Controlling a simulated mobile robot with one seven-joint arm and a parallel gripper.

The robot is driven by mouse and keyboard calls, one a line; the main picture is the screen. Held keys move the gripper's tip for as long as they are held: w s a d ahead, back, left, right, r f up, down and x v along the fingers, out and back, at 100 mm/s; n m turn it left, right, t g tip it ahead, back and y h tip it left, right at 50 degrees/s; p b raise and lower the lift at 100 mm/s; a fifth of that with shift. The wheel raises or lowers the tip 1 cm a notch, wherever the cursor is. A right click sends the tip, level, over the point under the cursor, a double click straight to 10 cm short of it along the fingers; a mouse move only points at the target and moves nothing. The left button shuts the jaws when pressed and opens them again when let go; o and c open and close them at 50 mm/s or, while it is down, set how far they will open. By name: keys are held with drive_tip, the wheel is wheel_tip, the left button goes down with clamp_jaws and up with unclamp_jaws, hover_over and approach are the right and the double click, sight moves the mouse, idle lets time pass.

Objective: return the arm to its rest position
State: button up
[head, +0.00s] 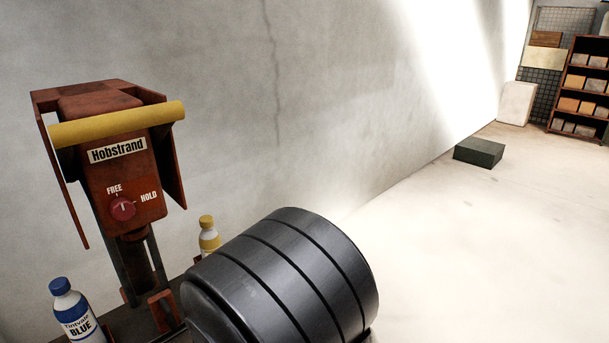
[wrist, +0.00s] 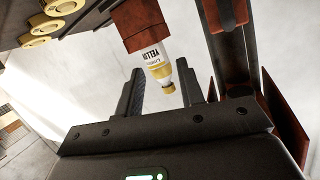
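My gripper (wrist: 163,68) shows in the wrist view with its two dark fingers apart and nothing between them. A white bottle with a yellow label and cap (wrist: 158,62) appears beyond the fingertips, cap downward in this tilted view. It also shows in the head view (head: 208,234), upright, partly hidden behind a large dark ridged cylinder that looks like part of my arm. My gripper is not visible in the head view.
A rust-red Hobstrand machine (head: 128,195) with a yellow bar and a FREE/HOLD knob (head: 122,208) stands at left. A blue-labelled bottle (head: 75,313) is below it. A dark block (head: 478,152) and a shelf rack (head: 579,90) stand farther right. Much floor is clear.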

drive_tip(key=d+r+m+g+h, duration=0.1)
drive_tip(key=d+r+g, duration=0.1)
drive_tip(key=d+r, duration=0.6)
drive_tip(key=d+r+m+g+h, duration=0.15)
drive_tip(key=d+r, duration=0.25)
drive_tip(key=d, duration=0.8)
drive_tip(key=s+d+r+g+h, duration=0.2)
drive_tip(key=s+d, duration=0.6)
drive_tip(key=s+d+r+m+g+h, duration=0.1)
drive_tip(key=s+d+r+g+h, duration=0.1)
drive_tip(key=s+d, duration=0.6)
drive_tip(key=shift+s+r, duration=0.4)
drive_tip(key=shift+s, duration=0.25)
drive_tip(key=shift+o, duration=0.4)
drive_tip(key=shift+d, duration=0.1)
